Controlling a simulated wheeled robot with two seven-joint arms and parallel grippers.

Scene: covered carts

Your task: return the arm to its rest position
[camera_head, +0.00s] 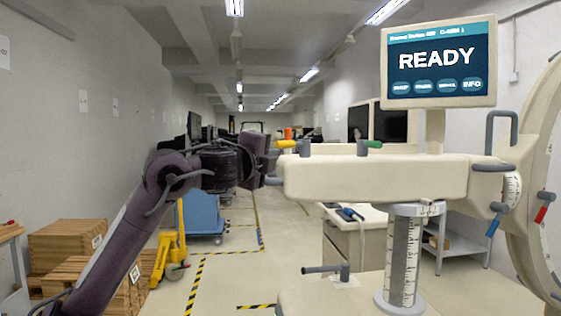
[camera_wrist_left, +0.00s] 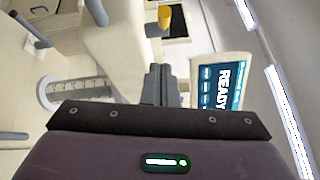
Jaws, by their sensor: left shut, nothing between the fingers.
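My left arm (camera_head: 130,230) comes in from the lower left of the head view and reaches forward. My left gripper (camera_head: 262,158) is at the left end of the cream machine's horizontal arm (camera_head: 380,178). In the left wrist view the fingers of my left gripper (camera_wrist_left: 160,70) are together and hold nothing. The cream machine shows beyond them. I cannot tell whether the gripper touches the machine. My right gripper is in neither view.
A screen (camera_head: 438,62) reading READY stands on the machine. Yellow (camera_head: 286,144) and green (camera_head: 370,144) handles top its arm. Wooden crates (camera_head: 70,245), a yellow pallet jack (camera_head: 168,255) and a blue cart (camera_head: 203,212) stand at left. An open aisle runs back along the middle.

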